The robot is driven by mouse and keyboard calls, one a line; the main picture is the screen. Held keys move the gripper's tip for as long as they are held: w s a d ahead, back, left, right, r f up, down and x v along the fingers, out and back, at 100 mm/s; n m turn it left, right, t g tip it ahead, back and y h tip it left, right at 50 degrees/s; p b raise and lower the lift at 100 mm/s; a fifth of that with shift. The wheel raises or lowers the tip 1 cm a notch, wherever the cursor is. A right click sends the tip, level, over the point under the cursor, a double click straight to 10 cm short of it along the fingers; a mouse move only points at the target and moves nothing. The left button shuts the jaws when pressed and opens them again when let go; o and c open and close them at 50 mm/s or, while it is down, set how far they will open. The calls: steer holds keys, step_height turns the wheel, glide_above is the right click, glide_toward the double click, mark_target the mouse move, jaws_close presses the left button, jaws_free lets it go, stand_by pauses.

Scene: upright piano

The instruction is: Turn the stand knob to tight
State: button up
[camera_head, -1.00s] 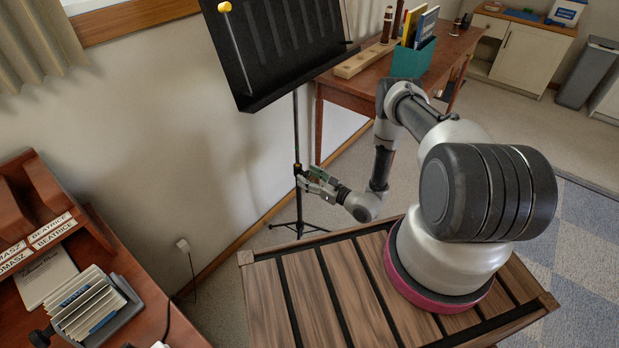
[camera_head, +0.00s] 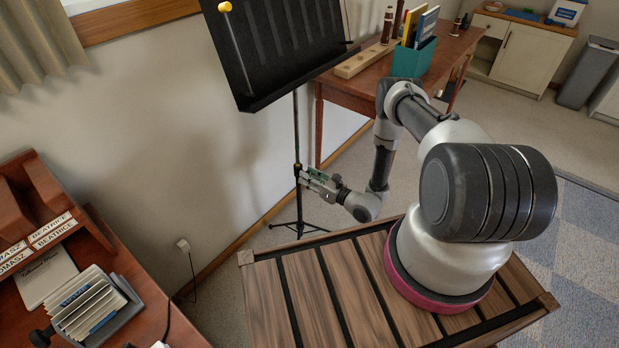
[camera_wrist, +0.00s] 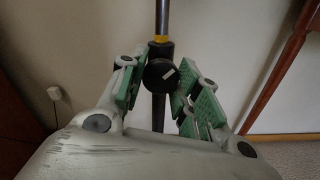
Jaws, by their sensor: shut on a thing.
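The music stand's knob (camera_wrist: 161,74) is a round black disc with a short white mark, set on the dark stand pole (camera_wrist: 162,22) just below a yellow ring. The mark slants in the wrist view. My gripper (camera_wrist: 157,80) is shut on the knob, with a green-padded finger on each side of it. In the head view my gripper (camera_head: 304,175) is at the pole (camera_head: 296,130), about midway between the desk and the tripod feet. The knob itself is too small and covered to make out there. The black music stand (camera_head: 275,50) is upright.
A wooden table (camera_head: 400,62) with a teal holder (camera_head: 412,60) of books is behind the stand at right. A slatted wooden top (camera_head: 320,290) lies under my arm. A desk (camera_head: 150,290) with card files is at lower left. The wall is close behind the pole.

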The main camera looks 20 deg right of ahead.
steer(key=m, duration=2.6)
steer(key=shift+r+m, duration=0.1)
steer(key=shift+m, duration=0.3)
steer(key=o, duration=1.1)
steer(key=shift+c, duration=0.2)
steer(key=shift+s+d, duration=0.1)
steer(key=v, duration=1.2)
